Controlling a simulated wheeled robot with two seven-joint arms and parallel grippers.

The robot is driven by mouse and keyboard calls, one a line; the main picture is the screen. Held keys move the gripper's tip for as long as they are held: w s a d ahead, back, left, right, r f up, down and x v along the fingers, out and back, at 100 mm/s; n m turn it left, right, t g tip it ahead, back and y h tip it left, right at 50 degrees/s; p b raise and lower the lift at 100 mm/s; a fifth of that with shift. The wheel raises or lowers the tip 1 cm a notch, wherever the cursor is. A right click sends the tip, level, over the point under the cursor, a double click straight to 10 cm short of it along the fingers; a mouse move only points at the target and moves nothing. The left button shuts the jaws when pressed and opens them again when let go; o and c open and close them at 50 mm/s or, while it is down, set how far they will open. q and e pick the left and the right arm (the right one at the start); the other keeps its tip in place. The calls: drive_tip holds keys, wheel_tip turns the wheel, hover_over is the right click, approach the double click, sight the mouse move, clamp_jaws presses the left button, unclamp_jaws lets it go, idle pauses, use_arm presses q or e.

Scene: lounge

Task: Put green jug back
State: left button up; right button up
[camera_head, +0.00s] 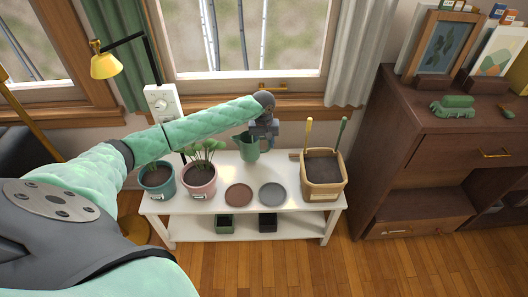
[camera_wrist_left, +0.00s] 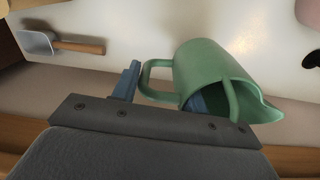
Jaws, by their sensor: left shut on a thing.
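The green jug (camera_head: 249,147) is in the head view, above the back middle of the white table (camera_head: 232,165). My left gripper (camera_head: 262,130) is at the jug's right side in the head view and is shut on it. In the left wrist view the green jug (camera_wrist_left: 215,80) lies across the gripper's front, with its handle between the blue-grey fingers (camera_wrist_left: 160,90) and its mouth and spout toward the lower right. Whether the jug's base touches the table cannot be told. My right gripper does not show.
On the table stand a teal pot (camera_head: 157,180), a pink pot (camera_head: 199,180) with a plant, a brown saucer (camera_head: 238,195), a grey saucer (camera_head: 272,194) and a tan planter (camera_head: 322,176) with upright tools. A trowel (camera_wrist_left: 62,44) lies behind. A brown cabinet (camera_head: 430,150) stands right.

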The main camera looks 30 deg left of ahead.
use_arm(q)
wheel_tip(320, 180, down, 4)
drive_tip(key=shift+f, duration=0.3)
idle(0.3)
drive_tip(key=o, duration=1.4)
drive_tip(key=shift+o, duration=0.2)
drive_tip(key=shift+b, duration=0.35)
wheel_tip(320, 180, up, 11)
drive_tip(key=shift+s+a+p, duration=0.1)
drive_tip(key=shift+a+p, duration=0.05)
drive_tip(key=shift+p, duration=0.65)
drive_tip(key=shift+r, duration=0.55)
